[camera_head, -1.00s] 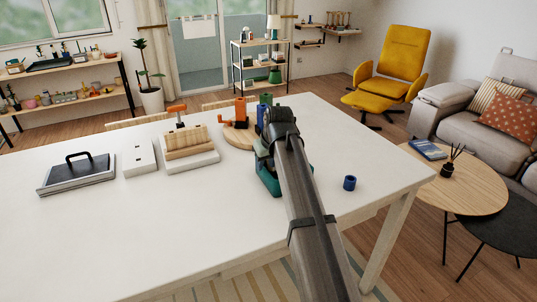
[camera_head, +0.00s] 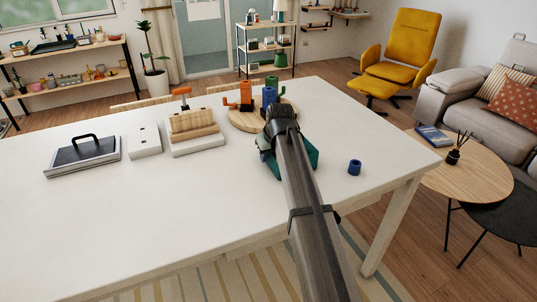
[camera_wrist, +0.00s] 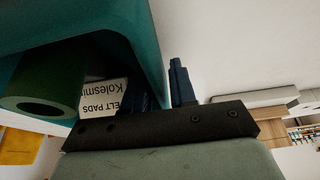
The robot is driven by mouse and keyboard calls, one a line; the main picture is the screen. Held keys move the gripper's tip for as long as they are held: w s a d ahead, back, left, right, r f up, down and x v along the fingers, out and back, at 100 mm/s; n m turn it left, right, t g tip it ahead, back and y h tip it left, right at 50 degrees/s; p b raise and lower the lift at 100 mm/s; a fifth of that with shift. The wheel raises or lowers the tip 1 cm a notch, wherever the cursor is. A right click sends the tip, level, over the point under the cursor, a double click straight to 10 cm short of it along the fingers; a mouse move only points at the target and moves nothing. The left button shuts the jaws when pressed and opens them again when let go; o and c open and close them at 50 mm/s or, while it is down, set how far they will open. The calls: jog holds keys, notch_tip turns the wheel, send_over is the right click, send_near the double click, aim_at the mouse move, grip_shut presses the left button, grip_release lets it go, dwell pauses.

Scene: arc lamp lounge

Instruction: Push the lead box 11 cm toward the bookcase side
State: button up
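No label in view names the lead box. An open teal box (camera_head: 310,158) stands on the white table, mostly hidden behind my arm. In the wrist view its teal wall (camera_wrist: 135,40) is close up, with a green cylinder (camera_wrist: 45,85) and a white carton (camera_wrist: 105,95) lettered "FELT PADS" inside. My gripper (camera_wrist: 162,90) has its dark fingers close together at the box wall, one on the inner side and one outside. They look shut on the wall, though the contact is partly hidden. The head view hides the fingertips.
A blue cup (camera_head: 354,167) stands right of the teal box. A round wooden board (camera_head: 240,123) with orange and blue items is behind it. A wooden rack (camera_head: 193,125), white box (camera_head: 144,140) and handled tray (camera_head: 82,155) stand left. Front-left table is clear. Shelves (camera_head: 265,45) stand beyond.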

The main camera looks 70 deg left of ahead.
grip_shut()
jog(key=shift+d, duration=0.1)
jog(key=shift+d, duration=5.7)
jog(key=shift+o, duration=1.6)
grip_release()
